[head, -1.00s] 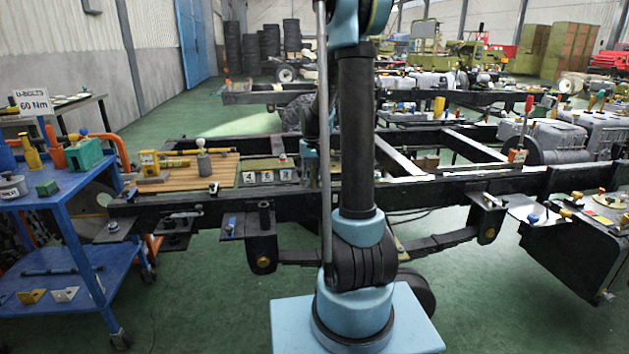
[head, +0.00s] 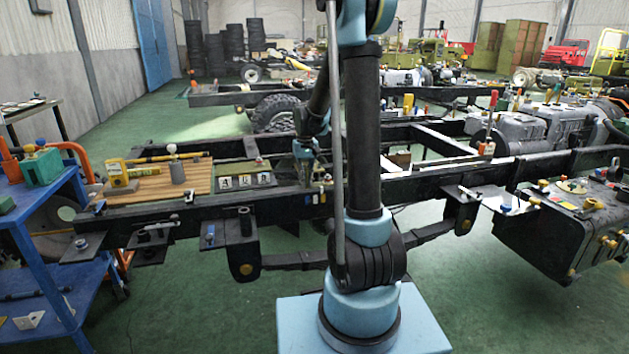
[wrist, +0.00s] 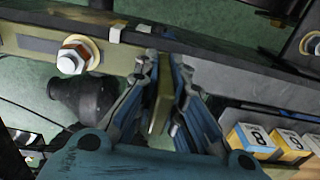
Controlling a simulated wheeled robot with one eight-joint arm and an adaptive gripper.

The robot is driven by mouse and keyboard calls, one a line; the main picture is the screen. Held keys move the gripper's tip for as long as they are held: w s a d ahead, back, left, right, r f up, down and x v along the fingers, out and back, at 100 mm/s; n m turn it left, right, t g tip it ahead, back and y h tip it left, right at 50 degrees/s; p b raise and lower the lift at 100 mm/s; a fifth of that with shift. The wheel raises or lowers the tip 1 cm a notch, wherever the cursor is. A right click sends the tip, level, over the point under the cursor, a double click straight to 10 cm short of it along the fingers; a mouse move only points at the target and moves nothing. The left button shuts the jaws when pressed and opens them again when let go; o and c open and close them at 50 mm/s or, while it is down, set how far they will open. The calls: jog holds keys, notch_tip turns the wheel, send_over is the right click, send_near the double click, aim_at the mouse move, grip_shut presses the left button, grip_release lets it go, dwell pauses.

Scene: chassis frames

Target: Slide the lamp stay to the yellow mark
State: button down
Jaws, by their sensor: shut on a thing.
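My gripper (head: 305,158) is at the dark chassis rail (head: 408,187), left of my arm column in the head view. In the wrist view, my gripper (wrist: 163,88) is shut on a thin olive-yellow upright plate (wrist: 160,108), which looks like the lamp stay. The plate stands between the blue-grey fingers beside the rail; its lower end is hidden by the gripper body. Small pale marks (head: 315,198) show on the rail's side below the gripper. I cannot tell which of them is the yellow mark.
Numbered blocks (wrist: 252,140) stand close to the right of the fingers. A hex bolt with an orange washer (wrist: 73,56) and a dark cylinder (wrist: 88,98) are on the left. A wooden board (head: 150,187) with tools lies left on the chassis. A blue cart (head: 48,222) stands far left.

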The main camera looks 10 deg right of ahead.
jog(key=shift+w+d, duration=0.1)
jog(key=shift+d, duration=0.3)
jog(key=c, duration=1.7)
grip_release()
notch_tip(320, 180, up, 12)
jog(key=shift+w+f, duration=0.1)
